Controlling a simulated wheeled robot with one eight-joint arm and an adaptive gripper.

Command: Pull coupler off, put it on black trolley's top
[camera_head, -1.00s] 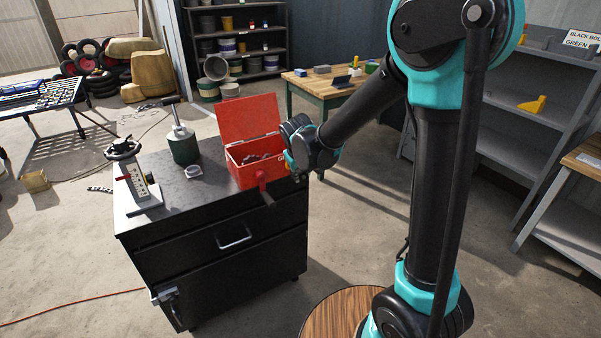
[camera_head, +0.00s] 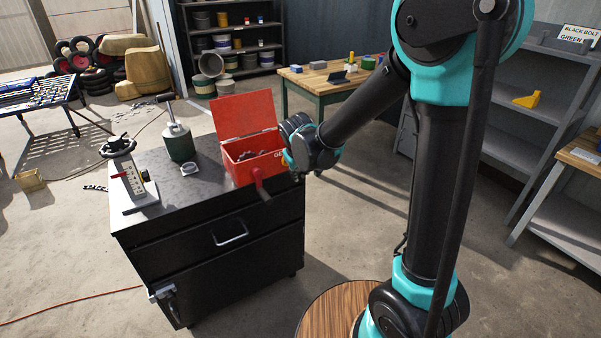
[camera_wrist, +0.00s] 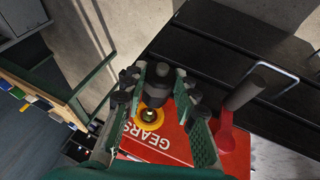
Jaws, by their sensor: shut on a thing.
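The black trolley's top (camera_head: 210,186) is in the left half of the head view. A red box marked GEARS (camera_head: 240,172) stands on it, lid open; its red side also shows in the wrist view (camera_wrist: 178,145). A yellow ring with a dark centre (camera_wrist: 150,118) is on that side. My gripper (camera_wrist: 161,86) is shut on a dark grey part between its fingers, which looks like the coupler (camera_wrist: 158,72). It is close to the yellow ring; I cannot tell whether they touch. In the head view my wrist hides the fingers and coupler.
A red crank (camera_head: 259,184) with a dark handle sticks out of the box front. A green canister (camera_head: 180,143), a small pale square piece (camera_head: 189,171) and a stand with a label (camera_head: 134,183) are on the trolley. Bare top lies in front of them.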

